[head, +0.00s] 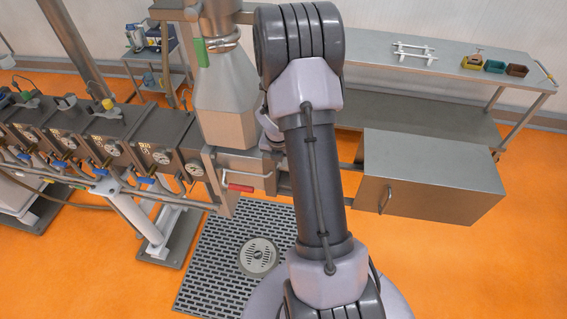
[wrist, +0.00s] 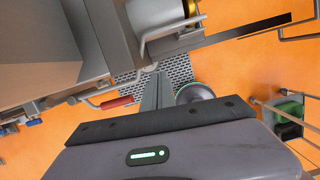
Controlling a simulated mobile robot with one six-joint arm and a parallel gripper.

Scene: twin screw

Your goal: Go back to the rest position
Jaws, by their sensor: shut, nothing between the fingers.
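My gripper (wrist: 156,80) shows in the wrist view with its two narrow fingers together and nothing between them. It points over the perforated floor grate (wrist: 202,69). In the head view my arm rises through the middle of the picture and hides the gripper. A red handle (wrist: 117,103) on the twin screw machine lies just left of the fingers in the wrist view, apart from them in the picture. The same red handle shows in the head view (head: 240,188), below the steel hopper (head: 222,95).
The machine's barrel (head: 105,145) runs left. A steel cabinet (head: 432,180) stands right of my arm. Behind it, a steel table (head: 455,63) carries a white rack (head: 414,52) and small coloured bins (head: 494,66). Orange floor is open at the lower right.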

